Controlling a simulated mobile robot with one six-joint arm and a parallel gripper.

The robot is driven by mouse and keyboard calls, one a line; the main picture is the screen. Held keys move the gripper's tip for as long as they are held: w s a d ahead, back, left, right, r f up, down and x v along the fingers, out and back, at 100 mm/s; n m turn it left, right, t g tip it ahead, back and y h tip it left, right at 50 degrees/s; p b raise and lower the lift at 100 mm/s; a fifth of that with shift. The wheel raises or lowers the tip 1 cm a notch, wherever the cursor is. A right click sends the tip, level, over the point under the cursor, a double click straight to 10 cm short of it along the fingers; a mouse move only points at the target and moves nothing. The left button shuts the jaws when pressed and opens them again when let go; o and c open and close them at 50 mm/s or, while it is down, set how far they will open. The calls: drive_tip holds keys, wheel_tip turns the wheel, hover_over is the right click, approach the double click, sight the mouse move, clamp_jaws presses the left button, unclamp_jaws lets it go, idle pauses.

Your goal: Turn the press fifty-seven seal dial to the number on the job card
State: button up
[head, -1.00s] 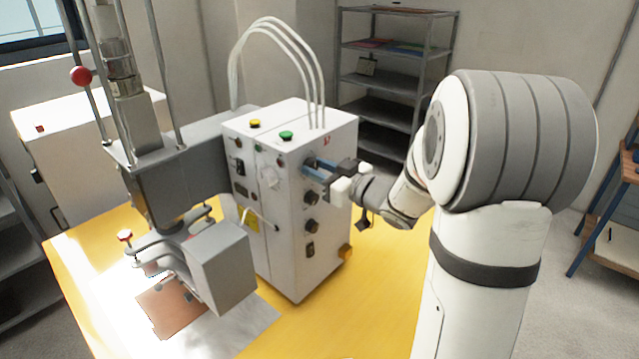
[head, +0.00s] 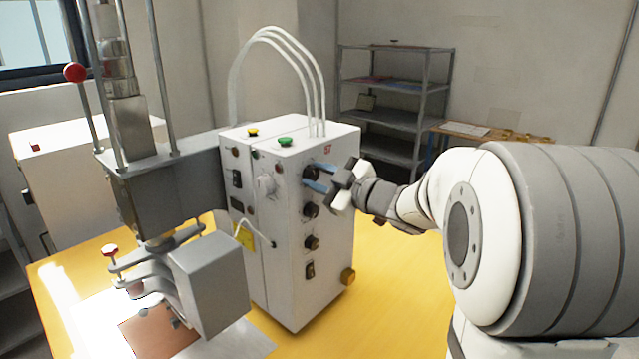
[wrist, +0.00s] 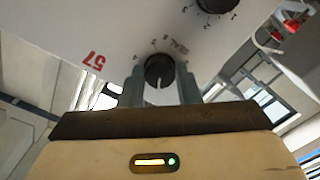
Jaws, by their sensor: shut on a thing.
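The press control box (head: 326,255) is a white cabinet with a column of black dials on its right face. A red 57 (wrist: 93,62) is printed near the top dial in the wrist view. My gripper (head: 317,179) is at that top dial, the seal dial (wrist: 160,70), with one blue-grey finger on each side, shut on it. The dial's pale pointer line shows between the fingers. Small marks and lettering around it are partly hidden and too small to read surely. I cannot make out a job card with a readable number.
Behind are a grey shelf (head: 395,118) and a wooden bench (head: 500,136) with a paper.

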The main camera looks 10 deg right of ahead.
idle(0.4)
drive_tip(key=o, duration=1)
drive_tip(key=shift+c, duration=0.2)
drive_tip(key=b+v, duration=0.1)
drive_tip(key=v, duration=0.6)
drive_tip(key=shift+s+d, duration=0.25)
drive_tip(key=shift+s, duration=0.05)
